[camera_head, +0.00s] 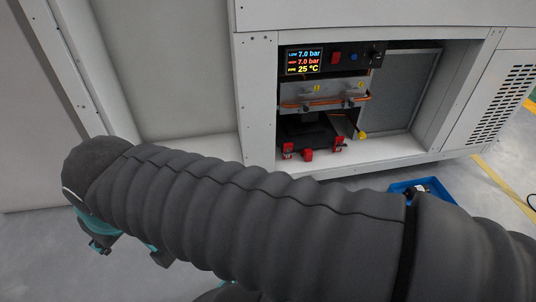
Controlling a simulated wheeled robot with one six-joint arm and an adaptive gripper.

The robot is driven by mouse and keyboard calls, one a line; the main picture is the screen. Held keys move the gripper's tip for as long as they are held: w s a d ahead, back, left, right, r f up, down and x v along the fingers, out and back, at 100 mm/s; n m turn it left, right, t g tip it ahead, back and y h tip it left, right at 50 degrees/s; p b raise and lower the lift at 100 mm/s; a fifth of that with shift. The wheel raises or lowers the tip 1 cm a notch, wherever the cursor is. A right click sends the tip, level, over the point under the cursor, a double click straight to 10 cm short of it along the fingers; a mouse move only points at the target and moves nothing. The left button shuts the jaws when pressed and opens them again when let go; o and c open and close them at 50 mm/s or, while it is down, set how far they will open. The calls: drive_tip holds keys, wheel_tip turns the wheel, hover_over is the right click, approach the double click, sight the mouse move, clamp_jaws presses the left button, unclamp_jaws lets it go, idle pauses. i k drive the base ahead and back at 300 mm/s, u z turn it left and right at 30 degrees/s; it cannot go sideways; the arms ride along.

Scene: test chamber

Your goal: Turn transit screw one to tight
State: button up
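My arm, in a dark ribbed sleeve, crosses the lower picture. Teal and dark parts of my gripper (130,252) seem to show below the sleeve's left end, well left of the bay and away from the bracket. Its fingers are mostly hidden behind the sleeve.
A display (303,61) reads 7.0 bar twice and 25 °C, with red and blue controls beside it. Red fittings (307,155) stand on the bay floor below a dark unit. A blue tray (422,190) lies on the floor at right, partly behind my arm.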

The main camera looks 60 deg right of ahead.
sight(289, 152)
drive_tip(key=k, duration=0.85)
drive_tip(key=z, duration=1.8)
